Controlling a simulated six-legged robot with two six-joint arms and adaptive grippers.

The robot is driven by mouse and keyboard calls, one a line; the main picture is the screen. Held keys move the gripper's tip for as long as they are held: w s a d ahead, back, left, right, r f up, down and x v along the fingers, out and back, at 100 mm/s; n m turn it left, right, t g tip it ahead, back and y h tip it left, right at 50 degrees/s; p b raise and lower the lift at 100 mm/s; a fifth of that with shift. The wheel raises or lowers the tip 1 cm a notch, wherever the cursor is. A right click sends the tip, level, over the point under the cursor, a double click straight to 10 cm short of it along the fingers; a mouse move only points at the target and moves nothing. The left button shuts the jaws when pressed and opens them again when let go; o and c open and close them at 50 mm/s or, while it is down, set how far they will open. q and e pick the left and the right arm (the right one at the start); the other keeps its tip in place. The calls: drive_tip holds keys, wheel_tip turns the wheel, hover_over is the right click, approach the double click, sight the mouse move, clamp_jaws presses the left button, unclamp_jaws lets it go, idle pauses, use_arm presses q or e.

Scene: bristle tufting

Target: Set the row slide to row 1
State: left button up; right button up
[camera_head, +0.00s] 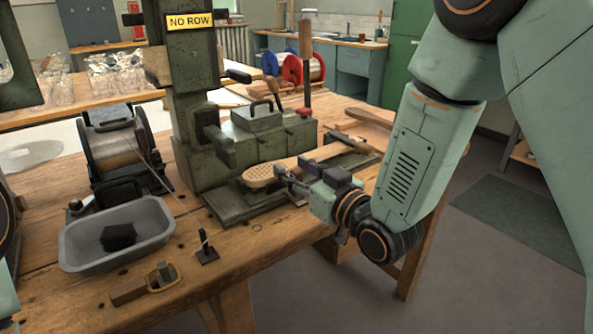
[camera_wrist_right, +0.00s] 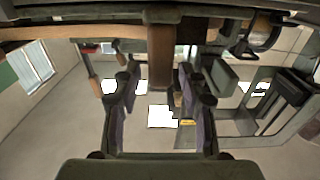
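The tufting machine (camera_head: 190,110) stands on the bench under a yellow sign (camera_head: 190,22) reading NO ROW. A wooden brush body (camera_head: 262,178) with rows of holes lies on its dark slide plate (camera_head: 232,208), handle to the right. I cannot single out the row slide's grip or row marks. My right gripper (camera_head: 288,176) is low at the front edge of the brush body. In the wrist view, which is upside down, my right gripper (camera_wrist_right: 160,88) has its fingers apart, with a brown wooden piece (camera_wrist_right: 161,55) ahead between them. Contact is unclear. My left gripper is out of view.
A grey tray (camera_head: 75,245) with dark bristles stands front left, behind a small wooden tool (camera_head: 145,285) and a black stand (camera_head: 207,250). A wire spool (camera_head: 115,148) is left of the machine. Red and blue spools (camera_head: 295,68) stand behind.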

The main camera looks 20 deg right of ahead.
clamp_jaws()
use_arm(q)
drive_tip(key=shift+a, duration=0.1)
use_arm(e)
drive_tip(key=shift+a, duration=0.1)
idle(0.6)
